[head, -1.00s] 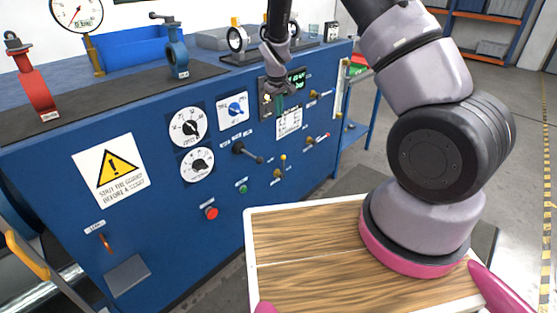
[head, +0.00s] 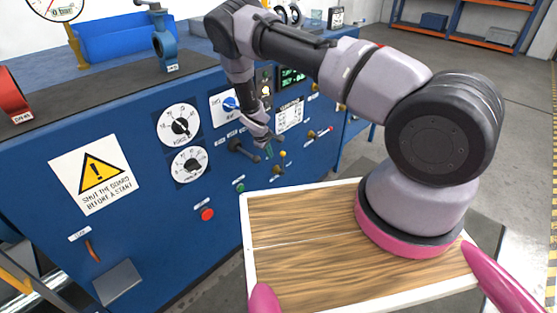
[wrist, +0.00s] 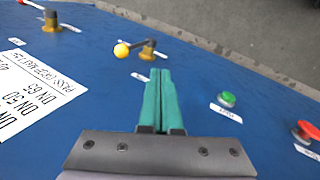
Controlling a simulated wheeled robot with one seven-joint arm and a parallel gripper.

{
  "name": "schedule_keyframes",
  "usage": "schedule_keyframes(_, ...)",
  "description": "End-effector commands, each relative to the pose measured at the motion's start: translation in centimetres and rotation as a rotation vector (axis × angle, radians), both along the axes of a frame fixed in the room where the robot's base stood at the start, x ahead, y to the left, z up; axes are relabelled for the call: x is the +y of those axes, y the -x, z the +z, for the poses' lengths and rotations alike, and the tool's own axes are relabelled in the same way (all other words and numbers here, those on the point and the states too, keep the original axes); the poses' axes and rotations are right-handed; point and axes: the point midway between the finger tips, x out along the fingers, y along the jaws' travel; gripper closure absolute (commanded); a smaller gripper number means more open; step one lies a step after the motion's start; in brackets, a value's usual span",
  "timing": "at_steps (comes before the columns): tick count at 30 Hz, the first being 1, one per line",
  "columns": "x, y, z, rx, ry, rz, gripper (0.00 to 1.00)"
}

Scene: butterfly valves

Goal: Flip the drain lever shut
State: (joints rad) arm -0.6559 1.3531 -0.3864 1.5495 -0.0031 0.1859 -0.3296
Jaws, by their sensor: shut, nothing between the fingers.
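My gripper (head: 268,151) is shut and empty, with its green fingers pressed together close in front of the blue panel. In the wrist view the fingertips (wrist: 160,74) point at a small brass valve lever (wrist: 148,50) with a yellow ball knob (wrist: 122,50), apart from it in the picture. In the head view this yellow-knobbed lever (head: 281,160) is just right of the fingers, its knob above its brass base. The labels are too small to read, so I cannot tell which lever is the drain.
A green button (head: 239,188) and a red button (head: 207,214) are below left. A printed sheet (head: 289,115) and a green display (head: 292,76) are above. The wooden top (head: 300,240) is in front.

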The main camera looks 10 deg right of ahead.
Motion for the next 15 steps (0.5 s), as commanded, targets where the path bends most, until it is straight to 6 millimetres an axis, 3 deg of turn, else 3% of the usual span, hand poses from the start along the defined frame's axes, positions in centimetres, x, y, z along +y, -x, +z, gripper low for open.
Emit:
schedule_keyframes(8, -0.1, -0.1, -0.3, 0.001, 0.0, -0.001, 1.0)
schedule_keyframes(15, -1.1, -1.0, -3.6, 0.001, 0.0, -0.004, 1.0)
